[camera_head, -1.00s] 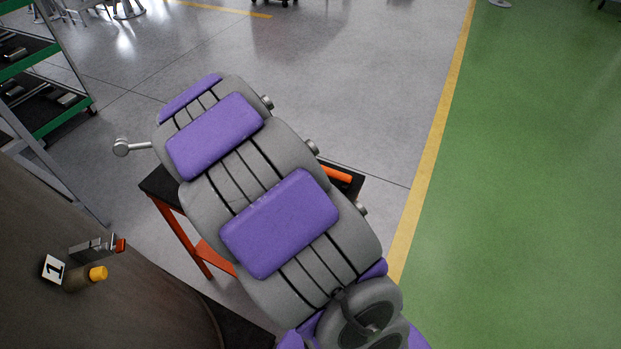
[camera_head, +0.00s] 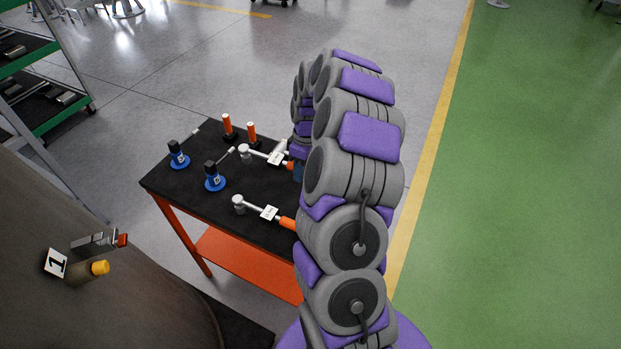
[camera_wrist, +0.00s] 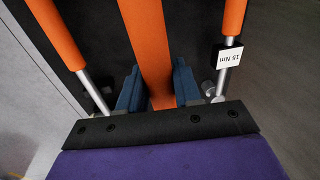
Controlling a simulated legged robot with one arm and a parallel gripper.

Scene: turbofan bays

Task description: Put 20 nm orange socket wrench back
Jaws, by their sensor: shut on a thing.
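My gripper (camera_wrist: 158,92) has blue fingers on both sides of a broad orange wrench handle (camera_wrist: 146,40) in the wrist view. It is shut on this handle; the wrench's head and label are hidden. In the head view my gripper (camera_head: 298,172) shows only as a bit of blue at the table's right side, mostly hidden by my arm. A socket wrench (camera_head: 255,208) with a white label and orange handle lies near the front of the black table (camera_head: 225,213). Another wrench (camera_head: 262,154) lies farther back, its handle end partly hidden. Their labels are unreadable there.
In the wrist view, orange-handled wrenches flank the held one; the right wrench's label (camera_wrist: 230,58) reads 15 Nm. Two blue-based tools (camera_head: 178,158) (camera_head: 214,181) and two upright orange-handled tools (camera_head: 227,125) (camera_head: 252,133) stand on the table. A green-edged shelf (camera_head: 45,115) stands left.

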